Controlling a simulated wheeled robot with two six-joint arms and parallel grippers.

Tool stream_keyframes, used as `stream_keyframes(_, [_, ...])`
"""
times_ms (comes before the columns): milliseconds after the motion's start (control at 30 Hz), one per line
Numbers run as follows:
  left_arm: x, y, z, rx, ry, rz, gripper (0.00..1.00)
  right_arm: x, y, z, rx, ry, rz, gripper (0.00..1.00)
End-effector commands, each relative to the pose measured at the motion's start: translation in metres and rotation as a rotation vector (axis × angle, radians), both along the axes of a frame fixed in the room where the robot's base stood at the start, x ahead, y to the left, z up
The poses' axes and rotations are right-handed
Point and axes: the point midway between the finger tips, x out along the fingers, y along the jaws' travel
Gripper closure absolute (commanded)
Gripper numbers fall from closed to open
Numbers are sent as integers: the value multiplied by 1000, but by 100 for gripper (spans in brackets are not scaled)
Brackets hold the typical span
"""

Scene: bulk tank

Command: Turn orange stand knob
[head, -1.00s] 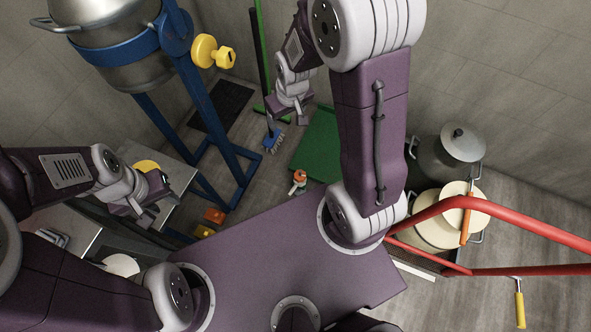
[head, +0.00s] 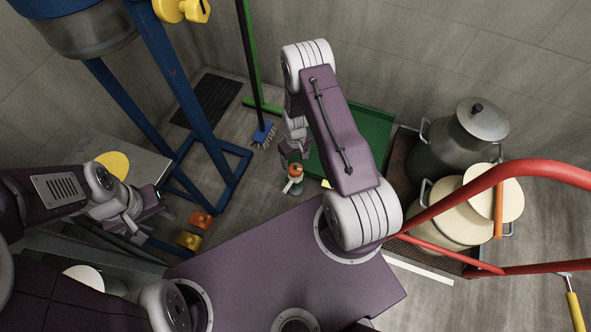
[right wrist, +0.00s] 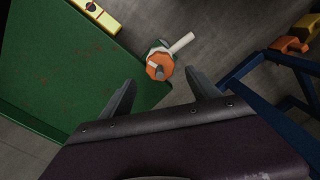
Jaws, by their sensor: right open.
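An orange knob (head: 295,171) sits on a small fitting at the near corner of the green panel. In the right wrist view the orange knob (right wrist: 157,68) shows from above, with a pale handle or pipe sticking out of its fitting. My right gripper (head: 292,152) hangs just behind the knob in the head view. In the right wrist view my right gripper (right wrist: 160,80) is open, with the knob seen beyond the gap between its fingers; I see no contact. My left gripper (head: 145,218) is at the left, near the grey cabinet; its opening is unclear.
A blue stand (head: 185,100) holds a metal vessel at the left. A green panel (head: 368,130) lies behind the knob. Metal cans (head: 460,145) and a red rail (head: 480,192) are at the right.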

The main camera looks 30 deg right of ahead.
Motion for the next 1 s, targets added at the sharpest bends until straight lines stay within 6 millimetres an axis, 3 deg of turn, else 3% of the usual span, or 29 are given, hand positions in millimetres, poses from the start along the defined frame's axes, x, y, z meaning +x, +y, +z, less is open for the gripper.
stream_keyframes(33, [0,0,-16,0,0,0,62,-1,0,-21,1,2,0,29])
stream_keyframes(233, [0,0,-38,0,1,0,62,0,0,-57,0,0,0,29])
stream_keyframes(400, [0,0,-44,0,1,0,62,0,0,-68,0,-1,0,29])
stream_keyframes(633, [0,0,-43,0,1,0,62,0,0,-67,0,0,0,29])
stream_keyframes(667, [0,0,-43,0,1,0,62,0,0,-67,0,0,0,32])
stream_keyframes(867, [0,0,-43,0,1,0,62,0,0,-67,0,0,0,87])
stream_keyframes(1000, [0,0,-43,0,1,0,62,0,0,-67,0,0,-3,91])
